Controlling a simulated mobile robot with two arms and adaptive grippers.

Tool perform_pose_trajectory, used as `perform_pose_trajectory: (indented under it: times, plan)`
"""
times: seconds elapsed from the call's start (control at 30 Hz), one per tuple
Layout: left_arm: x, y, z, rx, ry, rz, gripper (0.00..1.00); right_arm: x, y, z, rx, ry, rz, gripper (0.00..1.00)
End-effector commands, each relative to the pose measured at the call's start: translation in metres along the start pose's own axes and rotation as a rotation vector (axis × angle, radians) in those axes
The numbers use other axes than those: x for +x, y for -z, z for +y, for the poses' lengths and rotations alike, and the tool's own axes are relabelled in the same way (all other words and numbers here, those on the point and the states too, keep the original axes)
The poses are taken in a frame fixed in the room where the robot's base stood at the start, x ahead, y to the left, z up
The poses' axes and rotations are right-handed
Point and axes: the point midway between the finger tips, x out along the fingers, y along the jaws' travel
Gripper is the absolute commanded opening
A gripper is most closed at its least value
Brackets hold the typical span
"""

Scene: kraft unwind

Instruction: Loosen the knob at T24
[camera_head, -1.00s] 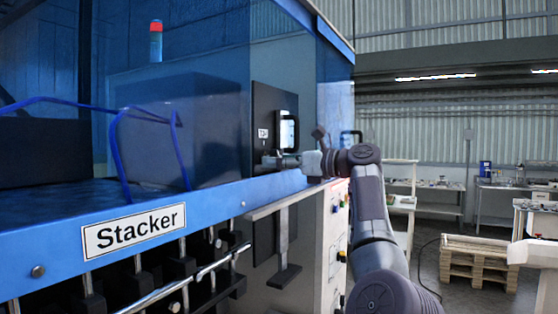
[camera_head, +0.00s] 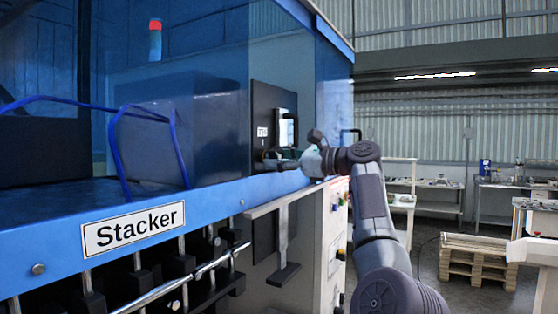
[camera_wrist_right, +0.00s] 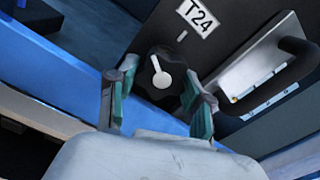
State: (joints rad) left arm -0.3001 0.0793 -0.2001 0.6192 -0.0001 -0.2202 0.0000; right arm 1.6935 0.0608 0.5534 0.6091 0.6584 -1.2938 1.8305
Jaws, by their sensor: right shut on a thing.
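The knob (camera_wrist_right: 160,72) is dark and round with a white pointer, on a dark panel (camera_wrist_right: 232,40) below the T24 label (camera_wrist_right: 197,17). In the right wrist view my right gripper (camera_wrist_right: 158,76) has one finger on each side of the knob and is shut on it. The pointer is tilted, with its round end low and its narrow end up and left. In the head view my right gripper (camera_head: 272,159) is at the panel below the small label (camera_head: 262,132), and the knob is mostly hidden there. My left gripper is not in view.
A black handle (camera_wrist_right: 292,65) stands out beside the knob on the panel. A pallet (camera_head: 478,262) and benches (camera_head: 505,190) stand at the right.

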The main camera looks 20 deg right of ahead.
Motion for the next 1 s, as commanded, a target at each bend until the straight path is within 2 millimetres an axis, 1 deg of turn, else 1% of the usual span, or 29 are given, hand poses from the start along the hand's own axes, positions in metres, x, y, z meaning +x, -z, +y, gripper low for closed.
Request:
perform_pose_trajectory:
  times: [0.1, 0.13, 0.27, 0.3, 0.57, 0.7, 0.77, 0.87, 1.0]
  plan:
    - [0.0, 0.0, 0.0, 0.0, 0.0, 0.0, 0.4, -0.001, -0.002, -0.001, 0.0, 0.004, -0.004, 0.16]
    - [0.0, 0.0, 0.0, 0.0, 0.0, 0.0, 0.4, -0.001, -0.002, -0.001, 0.0, 0.004, -0.004, 0.52]
    - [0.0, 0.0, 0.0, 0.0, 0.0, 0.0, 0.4, -0.001, -0.002, -0.001, 0.001, 0.003, -0.004, 0.74]
    - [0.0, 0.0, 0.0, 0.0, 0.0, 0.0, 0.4, 0.0, -0.002, -0.001, 0.001, 0.003, -0.003, 0.76]
    - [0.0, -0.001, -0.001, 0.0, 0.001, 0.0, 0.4, 0.0, -0.001, 0.0, 0.003, 0.002, -0.002, 0.76]
    - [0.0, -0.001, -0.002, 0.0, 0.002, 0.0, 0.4, -0.006, 0.0, -0.001, 0.002, 0.004, -0.002, 0.76]
    - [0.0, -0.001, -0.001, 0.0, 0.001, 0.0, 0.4, -0.013, -0.001, -0.001, 0.002, 0.004, -0.003, 0.76]
    - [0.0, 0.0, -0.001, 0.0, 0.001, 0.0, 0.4, -0.028, 0.0, -0.001, 0.001, 0.006, -0.002, 0.76]
    - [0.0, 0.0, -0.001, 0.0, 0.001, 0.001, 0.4, -0.06, -0.001, -0.001, 0.0, 0.007, -0.003, 0.76]
